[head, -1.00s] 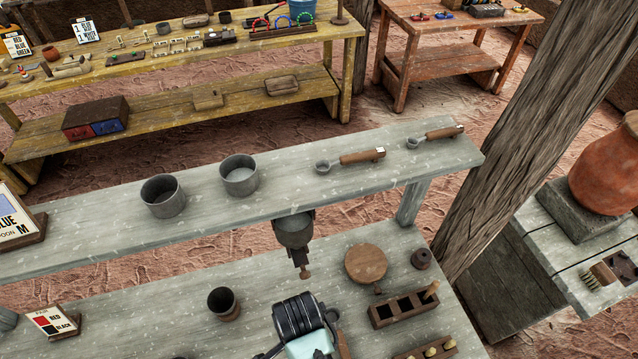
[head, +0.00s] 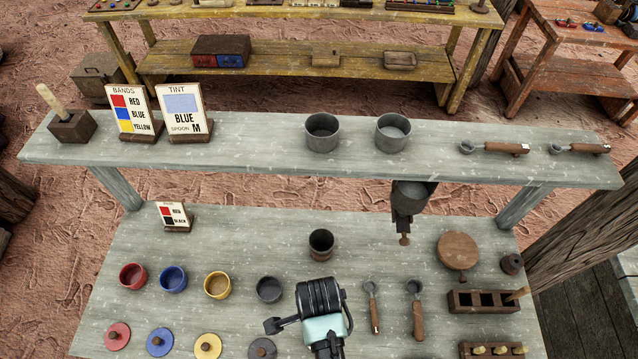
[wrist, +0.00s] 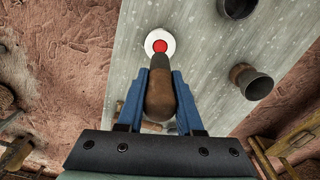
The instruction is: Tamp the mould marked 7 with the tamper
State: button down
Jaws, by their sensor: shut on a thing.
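My gripper (wrist: 161,82) shows in the wrist view with its two blue fingers shut on a brown wooden handle (wrist: 160,98) with a dark narrow end. It may be the tamper; its working end cannot be made out. A white disc with a red centre (wrist: 159,44) shows just past the dark end; I cannot tell whether it belongs to the held thing or lies beyond it. In the head view my dark wrist is over the lower bench (head: 230,320), and the fingers are hidden. I see no mould marked 7.
A dark cup (head: 321,243) stands on the lower bench behind my wrist. Red (head: 133,276), blue (head: 172,279) and yellow (head: 217,285) pots stand left. Two wooden-handled tools (head: 416,315) lie right. A raised shelf (head: 260,150) with two grey pots crosses behind; a hopper (head: 408,203) hangs below it.

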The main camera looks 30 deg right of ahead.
notch_tip(320, 180, down, 8)
jog(key=b, duration=0.5)
jog(key=shift+r+b, duration=0.15)
jog(key=shift+b, duration=0.2)
jog(key=shift+p, duration=0.5)
dwell(0.9)
jog(key=shift+f+b, duration=0.5)
jog(key=shift+f, duration=0.3)
dwell(1.2)
jog(key=shift+a+r, duration=0.1)
jog(key=shift+r+p, duration=4.25)
jog(key=shift+p, duration=0.2)
jog(key=shift+f, duration=0.1)
